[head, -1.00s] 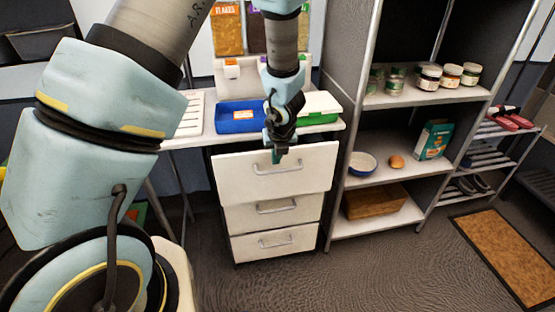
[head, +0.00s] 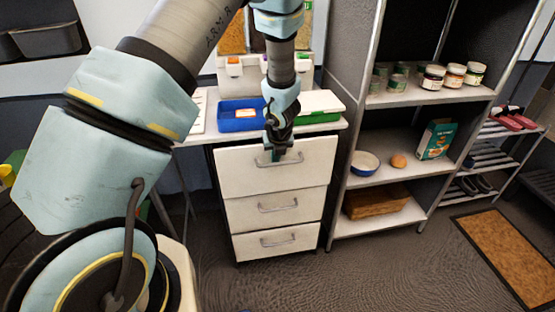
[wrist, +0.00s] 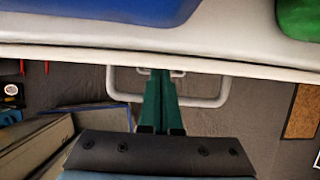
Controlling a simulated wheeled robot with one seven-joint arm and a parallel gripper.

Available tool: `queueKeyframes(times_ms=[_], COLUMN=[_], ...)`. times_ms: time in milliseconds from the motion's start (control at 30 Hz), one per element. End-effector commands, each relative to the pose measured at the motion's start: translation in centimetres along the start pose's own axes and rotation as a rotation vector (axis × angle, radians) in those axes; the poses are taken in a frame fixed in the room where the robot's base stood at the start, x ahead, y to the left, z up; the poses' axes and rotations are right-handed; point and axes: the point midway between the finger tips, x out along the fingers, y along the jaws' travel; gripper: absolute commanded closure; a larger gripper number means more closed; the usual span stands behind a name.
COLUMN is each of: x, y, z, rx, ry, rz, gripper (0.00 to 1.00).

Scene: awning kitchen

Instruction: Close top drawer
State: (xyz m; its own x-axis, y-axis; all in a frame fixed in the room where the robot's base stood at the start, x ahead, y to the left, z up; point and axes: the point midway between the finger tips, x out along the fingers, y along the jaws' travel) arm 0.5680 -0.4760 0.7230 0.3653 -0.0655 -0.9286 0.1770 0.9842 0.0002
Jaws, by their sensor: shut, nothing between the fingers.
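The white top drawer (head: 235,175) is the uppermost of three in a cabinet under the counter. Its front reaches up close to the counter edge and looks closed or nearly so; I cannot tell whether a small gap is left. My gripper (head: 275,158) points down at the drawer front, shut and empty, by the metal handle (head: 292,157). In the wrist view the green fingertips (wrist: 162,73) are together against or very near the drawer front, within the span of the handle (wrist: 208,103). The fingers hide part of the handle in the head view.
The counter holds a blue box (head: 241,122) and a green-and-white container (head: 318,118). The middle drawer (head: 240,213) and bottom drawer (head: 248,247) are shut. A grey shelf unit (head: 370,222) stands close on the right. The floor (head: 380,275) in front is clear.

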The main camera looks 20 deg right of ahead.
Motion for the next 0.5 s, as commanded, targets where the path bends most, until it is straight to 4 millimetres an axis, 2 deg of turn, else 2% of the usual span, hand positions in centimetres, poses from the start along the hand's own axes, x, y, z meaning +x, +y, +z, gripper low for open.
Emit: queueKeyframes(times_ms=[33,167,500], x=[-0.2,0.4,0.8], y=[0.1,0.1,0.1], z=[0.8,1.8,2.1], rx=[-0.002,-0.001,-0.001], ry=[0.001,0.000,-0.004], rz=[0.002,0.001,0.001], gripper=[1.00,1.00,1.00])
